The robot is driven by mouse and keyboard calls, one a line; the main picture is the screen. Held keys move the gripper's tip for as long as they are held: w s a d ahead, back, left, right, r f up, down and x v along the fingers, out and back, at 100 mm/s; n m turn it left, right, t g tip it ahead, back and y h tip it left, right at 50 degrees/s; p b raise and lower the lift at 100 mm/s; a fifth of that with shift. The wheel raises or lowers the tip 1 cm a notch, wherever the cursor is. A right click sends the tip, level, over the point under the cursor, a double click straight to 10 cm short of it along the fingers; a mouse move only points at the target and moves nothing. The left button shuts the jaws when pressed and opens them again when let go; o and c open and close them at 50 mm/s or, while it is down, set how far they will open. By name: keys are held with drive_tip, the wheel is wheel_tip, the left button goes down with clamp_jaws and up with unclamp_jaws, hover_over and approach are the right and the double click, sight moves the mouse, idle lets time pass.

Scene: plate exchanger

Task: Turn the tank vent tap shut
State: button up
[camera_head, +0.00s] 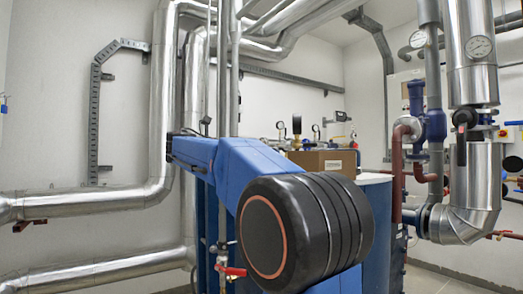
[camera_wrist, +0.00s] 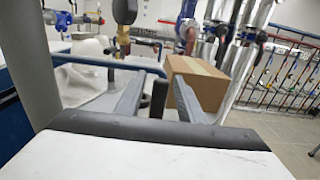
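My gripper (camera_wrist: 158,78) is open in the wrist view, its two grey fingers apart and pointing away from the camera. A short dark upright piece (camera_wrist: 158,98) shows between the fingers; I cannot tell whether it is the vent tap. A brass fitting with a black top (camera_wrist: 124,42) stands beyond the left finger, and a similar brass fitting (camera_head: 297,141) shows on the tank top in the head view. A red-handled tap (camera_head: 231,271) sits low on a thin pipe. I cannot tell which is the tank vent tap. My arm hides my gripper in the head view.
A cardboard box (camera_wrist: 197,84) is close by the right finger; it also stands on the tank top in the head view (camera_head: 325,161). Several gauges are behind it. Large silver pipes (camera_head: 165,110) stand at left. A blue pump with red pipes (camera_head: 428,125) is at right.

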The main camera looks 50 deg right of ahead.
drive_tip(key=shift+x, duration=1)
clamp_jaws()
